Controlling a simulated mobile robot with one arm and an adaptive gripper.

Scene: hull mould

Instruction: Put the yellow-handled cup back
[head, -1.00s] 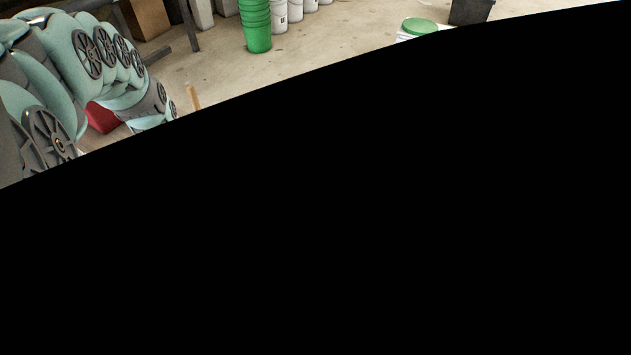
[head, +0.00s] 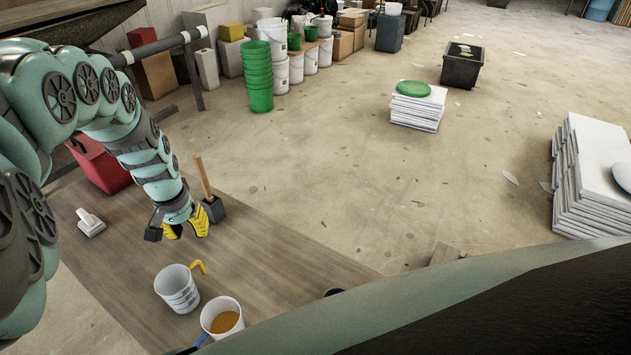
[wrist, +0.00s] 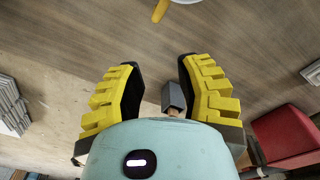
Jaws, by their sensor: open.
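The yellow-handled cup (head: 177,289) is a pale grey-white cup with dark markings. It stands upright on the wooden table (head: 285,245), with its yellow handle toward the upper right. Its inside looks empty. In the wrist view, only part of the cup's yellow handle (wrist: 159,11) and a sliver of its rim show at the top edge. My gripper (head: 187,230) is open and empty above the table, behind the cup and apart from it. Its two yellow fingers (wrist: 160,72) are spread in the wrist view.
A blue-handled cup (head: 222,318) with orange-brown contents stands close to the front right of the yellow-handled cup. A dark block-headed tool (head: 214,209) with a wooden handle is just beside my gripper. A white-handled brush or scraper (head: 90,223) lies left. A red bin (head: 101,166) stands behind.

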